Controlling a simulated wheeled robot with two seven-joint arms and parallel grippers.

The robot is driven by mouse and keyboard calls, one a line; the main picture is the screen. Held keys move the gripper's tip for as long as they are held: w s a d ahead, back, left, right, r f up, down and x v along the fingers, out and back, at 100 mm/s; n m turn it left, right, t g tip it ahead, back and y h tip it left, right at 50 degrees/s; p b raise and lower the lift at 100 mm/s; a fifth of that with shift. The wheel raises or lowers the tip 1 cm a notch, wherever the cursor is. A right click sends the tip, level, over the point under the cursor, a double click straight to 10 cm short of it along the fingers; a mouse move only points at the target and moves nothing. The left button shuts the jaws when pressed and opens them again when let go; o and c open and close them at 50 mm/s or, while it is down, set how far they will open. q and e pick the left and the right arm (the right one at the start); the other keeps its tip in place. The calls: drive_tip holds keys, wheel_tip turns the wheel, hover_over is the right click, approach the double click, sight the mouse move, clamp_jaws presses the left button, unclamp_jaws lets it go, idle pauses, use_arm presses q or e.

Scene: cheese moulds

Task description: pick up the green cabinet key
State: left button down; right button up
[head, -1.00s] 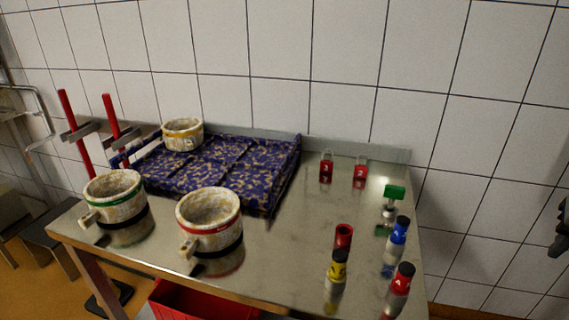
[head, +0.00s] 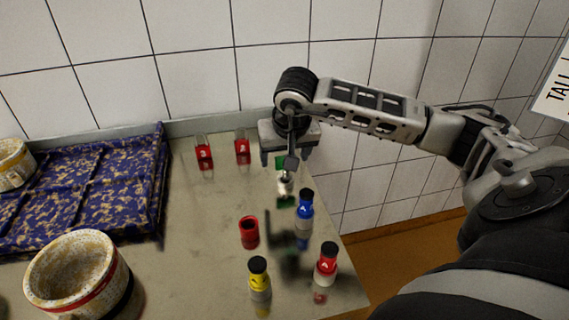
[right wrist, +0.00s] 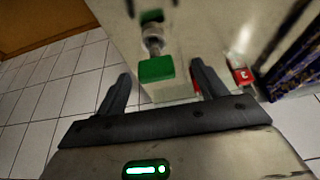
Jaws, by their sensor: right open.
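The green cabinet key (head: 279,162) stands upright near the right side of the steel table, its green head up on a pale metal stem. In the head view my right gripper (head: 288,158) is above it and hides part of the head. In the right wrist view the green head (right wrist: 156,70) appears between the two spread fingers of the right gripper (right wrist: 160,76). The jaws are open and empty; whether they are level with the head I cannot tell. My left gripper is not in view.
Close by stand a blue bottle (head: 304,212), a red cup (head: 249,232), a yellow bottle (head: 259,276) and a red bottle (head: 326,262). Red padlocks (head: 204,157) (head: 242,152) are left of the key.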

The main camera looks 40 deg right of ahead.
drive_tip(key=shift+d+p+x, duration=0.15)
drive_tip(key=shift+p+x, duration=0.15)
drive_tip(key=shift+x, duration=1.25)
drive_tip(key=shift+d+p+x, duration=0.15)
drive_tip(key=shift+p+x, duration=0.15)
drive_tip(key=shift+x, duration=1.25)
drive_tip(key=shift+r, duration=0.1)
drive_tip(key=c, duration=1.1)
